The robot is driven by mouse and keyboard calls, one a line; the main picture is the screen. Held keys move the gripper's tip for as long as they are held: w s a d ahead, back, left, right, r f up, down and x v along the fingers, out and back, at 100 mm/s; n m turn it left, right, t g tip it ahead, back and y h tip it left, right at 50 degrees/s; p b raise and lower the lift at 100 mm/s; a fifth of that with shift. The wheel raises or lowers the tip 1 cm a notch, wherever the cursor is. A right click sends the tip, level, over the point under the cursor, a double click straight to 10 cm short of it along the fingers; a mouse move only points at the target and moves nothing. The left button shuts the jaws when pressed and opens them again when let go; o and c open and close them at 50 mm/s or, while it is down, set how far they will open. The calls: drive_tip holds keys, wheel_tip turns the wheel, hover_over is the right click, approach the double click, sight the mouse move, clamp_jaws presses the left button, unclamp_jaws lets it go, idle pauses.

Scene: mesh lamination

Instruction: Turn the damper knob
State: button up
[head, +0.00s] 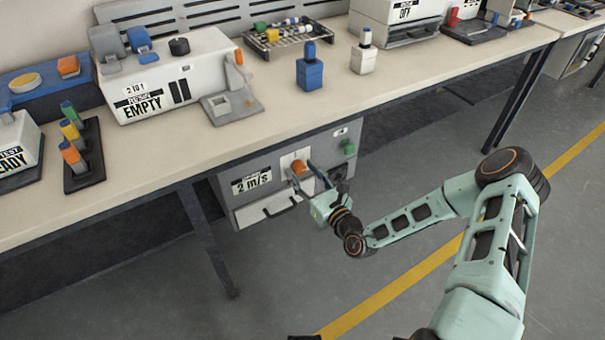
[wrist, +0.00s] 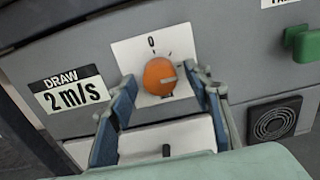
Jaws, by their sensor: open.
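The damper knob looks to be the round orange knob (head: 299,168) on a white plate, on the front of the grey unit under the bench. In the wrist view the orange knob (wrist: 159,76) has a light pointer mark towards its right side, and the plate above it reads "0". My gripper (head: 307,176) is at the unit's front. In the wrist view my gripper (wrist: 164,92) is open, with one blue-padded finger to the left of the knob and one to the right. Gaps show between the fingers and the knob; I cannot tell how far the fingertips reach in depth.
A "DRAW 2 m/s" label (wrist: 68,90) is left of the knob. A green knob (wrist: 303,45) and a round vent (wrist: 274,121) are to the right. The bench top (head: 300,115) overhangs the unit. The floor in front is clear.

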drive_tip(key=c, duration=1.1)
drive_tip(key=shift+c, duration=0.2)
drive_tip(key=shift+r+p, duration=0.1)
drive_tip(key=shift+p, duration=0.2)
drive_tip(key=shift+r+m+p, duration=0.1)
drive_tip(key=shift+m+p, duration=0.8)
drive_tip(key=shift+m, duration=0.1)
drive_tip(key=shift+m+p, duration=1.25)
drive_tip(key=shift+m, duration=0.55)
drive_tip(key=shift+f, duration=0.2)
drive_tip(key=o, duration=1.1)
